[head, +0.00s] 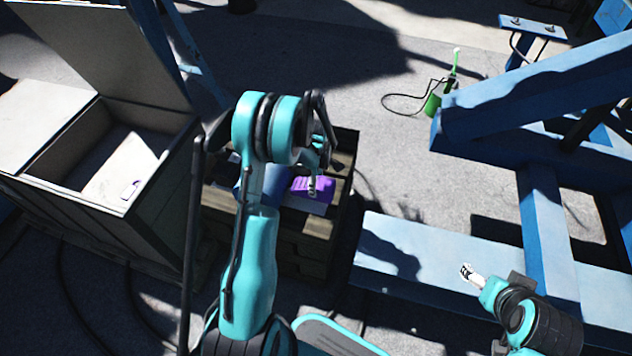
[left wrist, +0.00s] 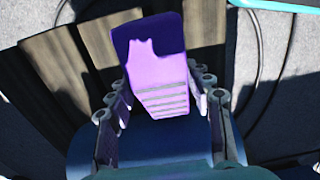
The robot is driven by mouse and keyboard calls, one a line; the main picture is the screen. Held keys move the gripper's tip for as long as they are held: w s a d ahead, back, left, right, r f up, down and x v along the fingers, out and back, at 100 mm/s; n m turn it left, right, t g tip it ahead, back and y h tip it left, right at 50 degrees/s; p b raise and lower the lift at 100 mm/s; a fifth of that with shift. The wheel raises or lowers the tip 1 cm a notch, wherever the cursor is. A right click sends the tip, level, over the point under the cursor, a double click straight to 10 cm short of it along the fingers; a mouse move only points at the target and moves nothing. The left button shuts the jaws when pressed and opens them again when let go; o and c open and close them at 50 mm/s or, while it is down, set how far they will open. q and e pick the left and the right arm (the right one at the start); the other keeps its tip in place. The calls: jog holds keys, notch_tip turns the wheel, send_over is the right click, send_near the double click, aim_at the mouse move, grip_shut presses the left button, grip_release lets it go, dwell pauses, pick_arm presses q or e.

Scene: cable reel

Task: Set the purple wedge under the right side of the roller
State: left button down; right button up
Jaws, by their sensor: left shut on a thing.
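The purple wedge (head: 314,185) is at the wooden crate's top in the head view. In the left wrist view the wedge (left wrist: 158,70) sits between my left fingers, its ribbed end toward the palm. My left gripper (head: 314,180) is shut on it, pointing down; the left wrist view shows the gripper (left wrist: 163,108) with a finger on each side of the wedge. Whether the wedge touches the surface below is unclear. My right gripper (head: 468,272) is over the blue beam at lower right, small, its jaw state unclear. I cannot make out the roller with certainty.
The slatted wooden crate (head: 345,150) stands beside a grey open-lidded box (head: 130,225) at left. A large blue steel frame (head: 540,95) fills the right, with a low beam (head: 400,240) reaching toward the crate. A green canister (head: 433,103) stands behind it.

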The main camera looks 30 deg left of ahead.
pick_arm(q)
jog(key=shift+f+b, duration=1.75)
jog(key=shift+f, duration=1.4)
jog(key=shift+s+a, duration=0.25)
jog(key=shift+a, duration=0.65)
jog(key=shift+s+a, duration=0.2)
jog(key=shift+a, duration=0.65)
jog(key=c, duration=0.6)
grip_release()
